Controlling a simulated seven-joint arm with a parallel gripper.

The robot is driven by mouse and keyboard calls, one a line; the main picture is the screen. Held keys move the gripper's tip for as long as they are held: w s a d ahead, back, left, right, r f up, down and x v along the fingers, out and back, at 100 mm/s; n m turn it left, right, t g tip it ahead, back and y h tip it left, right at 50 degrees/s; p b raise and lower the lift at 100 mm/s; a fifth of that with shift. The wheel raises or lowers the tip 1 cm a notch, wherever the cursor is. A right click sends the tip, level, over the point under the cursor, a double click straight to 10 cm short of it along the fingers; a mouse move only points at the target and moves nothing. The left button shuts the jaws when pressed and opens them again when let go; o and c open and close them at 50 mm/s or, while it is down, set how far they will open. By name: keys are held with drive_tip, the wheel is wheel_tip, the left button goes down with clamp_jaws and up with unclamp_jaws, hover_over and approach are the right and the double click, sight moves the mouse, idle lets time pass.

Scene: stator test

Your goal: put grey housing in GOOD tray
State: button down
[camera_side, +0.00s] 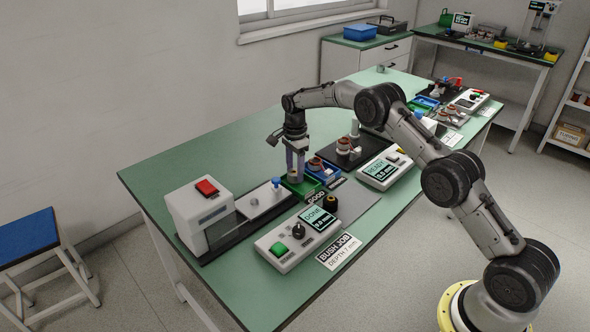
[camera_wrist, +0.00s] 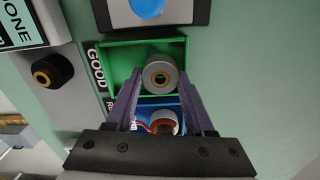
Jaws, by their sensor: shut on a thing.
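The grey housing (camera_wrist: 159,75) is a round grey part with a brass-coloured ring and a dark centre hole. My gripper (camera_wrist: 160,88) is shut on it, one finger on each side. In the wrist view the housing shows over the green GOOD tray (camera_wrist: 118,72); I cannot tell if it touches the tray floor. In the side view my gripper (camera_side: 296,176) points down at the green tray (camera_side: 312,189), and its fingers and the housing (camera_side: 295,178) cover part of it.
A blue tray (camera_wrist: 150,103) with a copper-coloured part adjoins the green tray. A press station with a blue knob (camera_side: 277,183) stands to the left. A control box with a DONE screen (camera_side: 290,238) is in front. Another box reading READY (camera_side: 384,170) is to the right.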

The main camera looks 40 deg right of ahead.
drive_tip(key=shift+f, duration=0.4)
drive_tip(key=shift+c, duration=1)
unclamp_jaws()
drive_tip(key=shift+s+f, duration=0.1)
wheel_tip(320, 180, up, 15)
drive_tip(key=shift+f, duration=0.1)
